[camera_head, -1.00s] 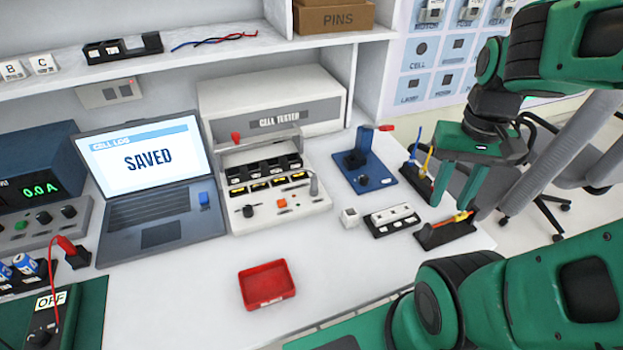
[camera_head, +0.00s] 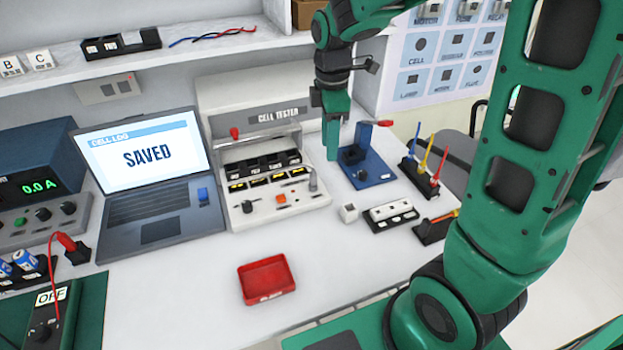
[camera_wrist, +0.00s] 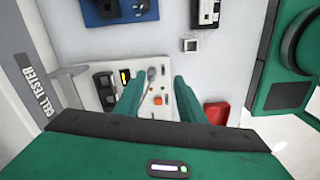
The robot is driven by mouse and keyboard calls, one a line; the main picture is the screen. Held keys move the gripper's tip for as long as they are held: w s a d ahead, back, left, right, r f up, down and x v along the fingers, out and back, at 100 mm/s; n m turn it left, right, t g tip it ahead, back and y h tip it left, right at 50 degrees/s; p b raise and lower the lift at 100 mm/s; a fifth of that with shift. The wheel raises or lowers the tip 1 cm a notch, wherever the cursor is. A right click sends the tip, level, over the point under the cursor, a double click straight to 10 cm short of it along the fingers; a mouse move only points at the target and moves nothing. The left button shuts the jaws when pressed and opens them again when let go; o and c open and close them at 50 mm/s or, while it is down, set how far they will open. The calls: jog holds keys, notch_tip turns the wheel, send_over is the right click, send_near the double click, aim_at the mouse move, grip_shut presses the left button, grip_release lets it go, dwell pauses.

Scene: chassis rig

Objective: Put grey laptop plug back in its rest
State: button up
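My gripper (camera_head: 333,157) hangs over the right end of the cell tester, in front of its back housing. In the wrist view its two green fingers (camera_wrist: 158,75) are apart with nothing held; tester controls show below, between them. The open laptop (camera_head: 150,185) stands left of the tester, its screen reading SAVED. A small blue piece (camera_head: 203,198) sits at the right of its keyboard deck. A grey upright piece (camera_head: 313,181) stands at the tester's right side; I cannot tell whether it is the grey laptop plug. I cannot pick out the plug's rest with certainty.
The cell tester (camera_head: 270,215) has a clear raised cover. To its right are a blue fixture (camera_head: 368,170), a small white cube (camera_head: 349,213), a black-and-white block (camera_head: 391,217) and a rack of coloured probes (camera_head: 423,179). A red tray (camera_head: 267,280) lies in front, with clear table around it.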

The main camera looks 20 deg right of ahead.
jog(key=w+a+n, duration=0.1)
jog(key=w+a+f+n, duration=0.1)
jog(key=a, duration=0.1)
send_over(313, 172)
jog(key=shift+n, duration=0.3)
jog(key=f, duration=0.4)
jog(key=shift+s+a+f, duration=0.1)
jog(key=shift+s+f, duration=0.15)
jog(key=shift+w+f, duration=0.2)
jog(key=shift+f, duration=3)
grip_shut()
